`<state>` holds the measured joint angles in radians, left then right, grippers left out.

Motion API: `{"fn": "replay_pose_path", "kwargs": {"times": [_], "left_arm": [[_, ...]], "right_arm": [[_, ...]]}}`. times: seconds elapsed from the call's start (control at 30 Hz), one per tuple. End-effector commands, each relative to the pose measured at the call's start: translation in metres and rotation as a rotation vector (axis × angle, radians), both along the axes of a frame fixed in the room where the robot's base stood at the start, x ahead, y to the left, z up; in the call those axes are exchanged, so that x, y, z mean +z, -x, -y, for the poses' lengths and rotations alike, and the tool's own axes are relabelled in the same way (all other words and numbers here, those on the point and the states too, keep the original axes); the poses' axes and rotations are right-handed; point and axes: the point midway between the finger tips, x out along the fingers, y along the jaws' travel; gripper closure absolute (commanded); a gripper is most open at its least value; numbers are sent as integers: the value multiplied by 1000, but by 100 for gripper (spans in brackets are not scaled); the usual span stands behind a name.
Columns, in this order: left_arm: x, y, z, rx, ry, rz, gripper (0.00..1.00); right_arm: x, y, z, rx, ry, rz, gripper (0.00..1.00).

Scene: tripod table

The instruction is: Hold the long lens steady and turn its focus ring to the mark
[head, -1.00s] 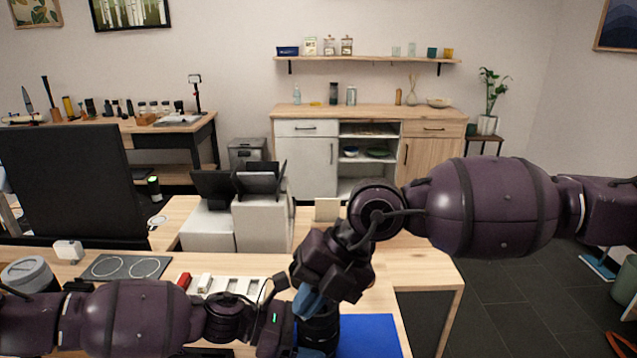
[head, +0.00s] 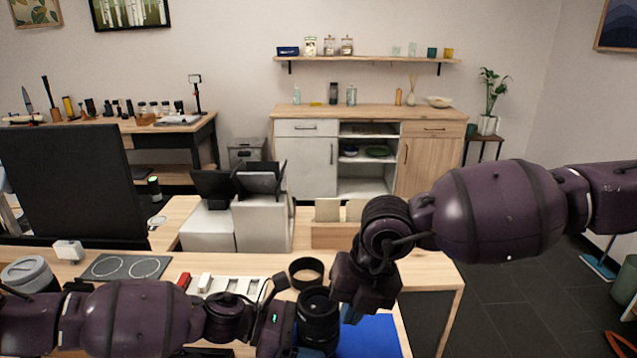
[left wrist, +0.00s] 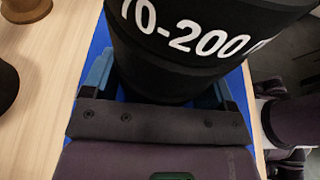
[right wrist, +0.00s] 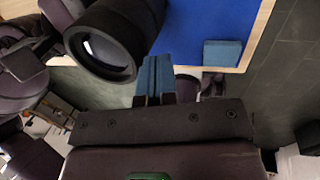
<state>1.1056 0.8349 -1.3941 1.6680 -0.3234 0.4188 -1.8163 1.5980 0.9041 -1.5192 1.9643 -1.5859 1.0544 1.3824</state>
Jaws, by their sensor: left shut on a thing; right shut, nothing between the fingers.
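The long lens (head: 318,322) is black and stands upright, with its ribbed upper barrel and front end showing in the head view. White "70-200" lettering marks its barrel (left wrist: 190,45) in the left wrist view. My left gripper (left wrist: 160,85) is shut around the lower barrel, one blue finger on each side. The right wrist view shows the lens's front glass (right wrist: 106,50) at upper left. My right gripper (right wrist: 153,62) is shut and empty, its blue fingers together beside the lens, apart from it. I cannot make out the focus mark.
A blue mat (head: 372,338) lies under the work area, with a small blue-grey square (right wrist: 222,53) at its corner. A black ring (head: 306,272) sits behind the lens. A white slotted tray (head: 235,285) and a dark mat with two circles (head: 126,267) lie to the left.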

Motion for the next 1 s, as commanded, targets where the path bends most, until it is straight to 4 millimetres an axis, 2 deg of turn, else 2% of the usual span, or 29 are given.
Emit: {"fn": "replay_pose_path", "kwargs": {"times": [0.3,1.0], "left_arm": [[0,0,0,0,0,0,34],[0,0,0,0,0,0,34]], "right_arm": [[-15,0,-1,1,-1,0,100],[-15,-1,-3,2,-2,1,100]]}}
